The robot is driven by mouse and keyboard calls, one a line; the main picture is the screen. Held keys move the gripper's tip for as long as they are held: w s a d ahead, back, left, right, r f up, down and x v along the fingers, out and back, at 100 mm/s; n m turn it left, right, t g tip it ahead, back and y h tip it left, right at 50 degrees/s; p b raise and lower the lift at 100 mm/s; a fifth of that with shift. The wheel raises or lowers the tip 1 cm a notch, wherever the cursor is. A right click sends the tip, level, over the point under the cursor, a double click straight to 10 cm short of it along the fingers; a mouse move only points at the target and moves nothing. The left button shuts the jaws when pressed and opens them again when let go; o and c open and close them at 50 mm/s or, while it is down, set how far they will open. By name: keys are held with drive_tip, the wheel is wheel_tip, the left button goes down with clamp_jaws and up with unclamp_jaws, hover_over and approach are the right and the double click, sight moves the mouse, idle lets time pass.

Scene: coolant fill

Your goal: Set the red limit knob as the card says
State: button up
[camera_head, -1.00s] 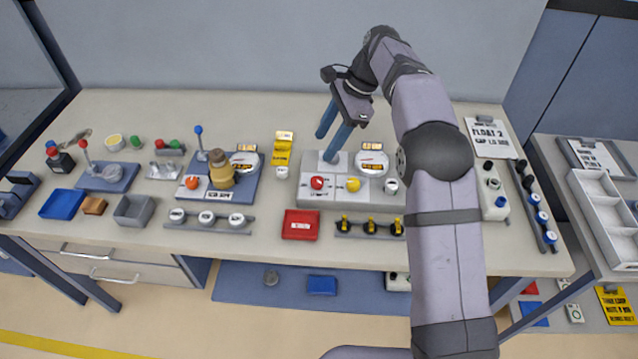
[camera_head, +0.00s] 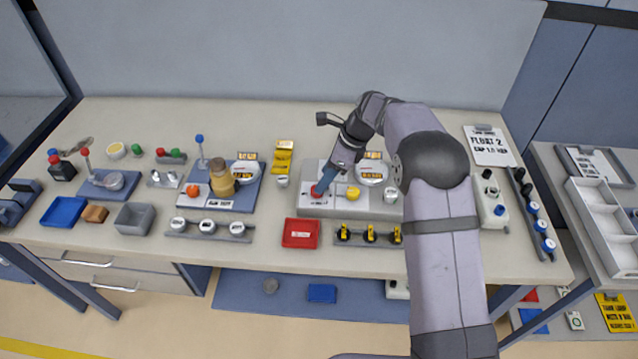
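The red limit knob (camera_head: 315,192) is on the left part of the grey control box (camera_head: 340,212) in the middle of the table. The knob's pointer setting is too small to read.
A yellow knob (camera_head: 353,193), a round gauge (camera_head: 372,171) and a white-topped knob (camera_head: 390,195) share the box. A red tray (camera_head: 300,233) and a rack of yellow-black switches (camera_head: 370,236) lie in front. A bottle (camera_head: 222,178) stands on the blue station to the left.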

drive_tip(key=shift+p+x, duration=0.8)
drive_tip(key=shift+x, duration=1.75)
drive_tip(key=c, duration=1)
